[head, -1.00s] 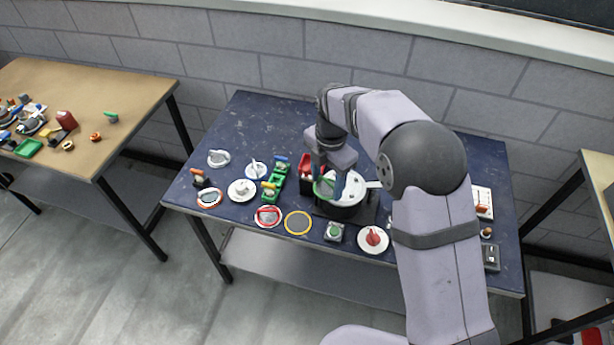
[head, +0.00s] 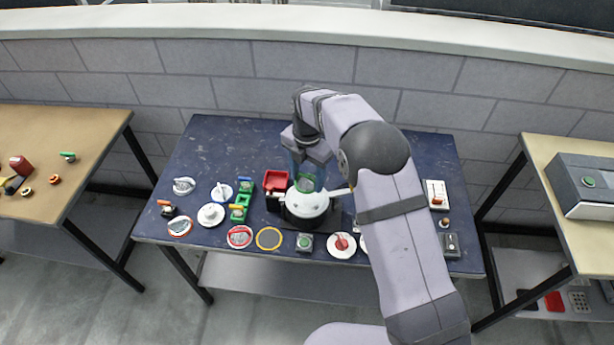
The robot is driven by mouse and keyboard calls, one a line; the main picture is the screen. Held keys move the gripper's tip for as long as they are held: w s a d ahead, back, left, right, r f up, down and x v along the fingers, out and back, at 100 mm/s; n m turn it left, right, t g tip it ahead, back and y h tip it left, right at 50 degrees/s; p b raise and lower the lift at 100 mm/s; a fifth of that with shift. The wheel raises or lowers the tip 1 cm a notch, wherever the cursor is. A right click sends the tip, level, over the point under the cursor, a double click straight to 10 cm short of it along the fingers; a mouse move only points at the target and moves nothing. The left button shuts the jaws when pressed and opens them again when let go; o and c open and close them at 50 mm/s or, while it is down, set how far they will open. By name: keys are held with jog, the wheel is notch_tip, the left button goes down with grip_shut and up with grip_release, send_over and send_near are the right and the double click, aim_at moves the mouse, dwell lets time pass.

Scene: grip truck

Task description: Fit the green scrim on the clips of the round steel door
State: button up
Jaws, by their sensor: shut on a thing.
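My gripper (head: 307,170) is shut on the green scrim (head: 308,184), a green-rimmed disc. The scrim is tilted and hangs over the back part of the round steel door (head: 305,205). The door is a pale disc on top of a round black housing (head: 303,221) near the middle of the blue table. I cannot tell whether the scrim touches the door. The clips are too small to make out, and the gripper hides part of the scrim.
A red tray (head: 276,181) stands just left of the housing. Red-rimmed (head: 239,237) and yellow-rimmed (head: 269,239) discs lie at the front, with a white plate with a red knob (head: 342,245). Green blocks (head: 239,209) stand left. The back left of the table is clear.

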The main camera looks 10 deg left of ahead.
aim_at(307, 183)
jog(key=shift+f+b, duration=1.55)
jog(key=shift+f, duration=0.8)
jog(key=shift+f, duration=0.7)
dwell(0.6)
jog(key=shift+s+d+f, duration=0.1)
jog(key=shift+s, duration=0.05)
dwell(0.5)
jog(key=shift+r+p, duration=1.45)
jog(key=shift+r, duration=0.75)
